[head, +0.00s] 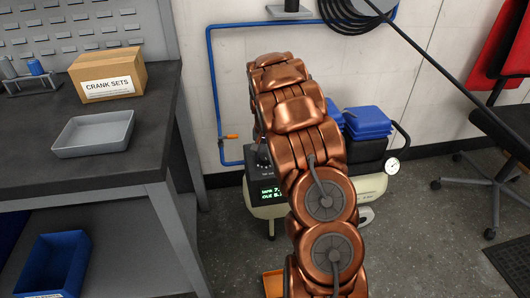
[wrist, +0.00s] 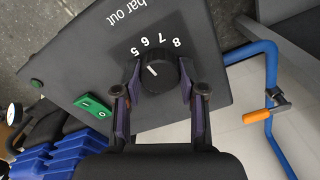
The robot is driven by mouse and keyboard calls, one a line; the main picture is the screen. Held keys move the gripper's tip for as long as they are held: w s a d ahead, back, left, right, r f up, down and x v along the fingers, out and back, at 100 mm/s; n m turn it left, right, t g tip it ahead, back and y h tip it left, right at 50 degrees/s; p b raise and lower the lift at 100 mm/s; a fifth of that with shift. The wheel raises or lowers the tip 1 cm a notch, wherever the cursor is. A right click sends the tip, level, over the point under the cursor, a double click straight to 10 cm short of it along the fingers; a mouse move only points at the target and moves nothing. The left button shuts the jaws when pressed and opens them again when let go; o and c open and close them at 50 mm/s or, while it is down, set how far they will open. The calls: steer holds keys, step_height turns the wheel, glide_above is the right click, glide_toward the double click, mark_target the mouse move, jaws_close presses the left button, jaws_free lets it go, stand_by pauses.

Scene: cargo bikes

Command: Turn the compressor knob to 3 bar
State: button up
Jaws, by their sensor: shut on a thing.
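The black compressor knob (wrist: 158,80) shows in the wrist view on a dark panel (wrist: 205,90) marked "bar out". My gripper (wrist: 161,77) has one finger on each side of the knob and is shut on it. The knob's white pointer line points up-left, at about the 5. The visible scale reads 5, 6, 7, 8; lower numbers are hidden.
A green switch (wrist: 93,105) sits beside the knob. A blue pipe (wrist: 272,65) with an orange valve handle (wrist: 257,116) runs close by. A workbench (head: 150,150) stands at left, a gauge (head: 392,166) and a black chair (head: 495,150) at right.

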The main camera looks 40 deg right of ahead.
steer(key=n+p, duration=0.1)
steer(key=n, duration=0.2)
steer(key=shift+r+n+p, duration=0.1)
steer(key=shift+n+p, duration=0.2)
steer(key=shift+n, duration=0.1)
steer(key=n+p, duration=0.1)
steer(key=n, duration=0.3)
steer(key=shift+n+p, duration=0.3)
steer(key=shift+p, duration=0.05)
steer(key=n+p, duration=0.1)
steer(key=n, duration=0.3)
steer(key=shift+s, duration=0.1)
steer(key=shift+n+p, duration=0.55)
steer(key=shift+n, duration=1.55)
steer(key=o, duration=1.1)
steer(key=shift+o, duration=0.2)
